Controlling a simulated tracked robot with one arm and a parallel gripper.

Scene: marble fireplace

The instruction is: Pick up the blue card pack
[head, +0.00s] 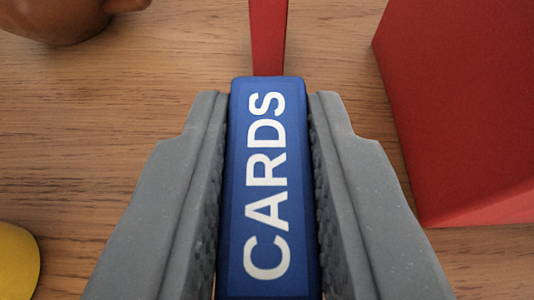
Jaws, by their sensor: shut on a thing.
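The blue card pack (267,190) fills the middle of the head view, with "CARDS" in white letters along the side facing the camera. My gripper (268,105) has one grey finger on the left and one on the right of the pack. The fingers are shut on it, their textured inner faces against its long sides. The pack's lower end runs out of the bottom of the picture. Whether its underside touches the table cannot be seen.
The wooden table (90,120) lies below. A narrow red thing (268,35) is just beyond the pack's far end. A large red block (470,110) stands at right. A brown rounded object (55,20) is at top left, a yellow one (15,265) at lower left.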

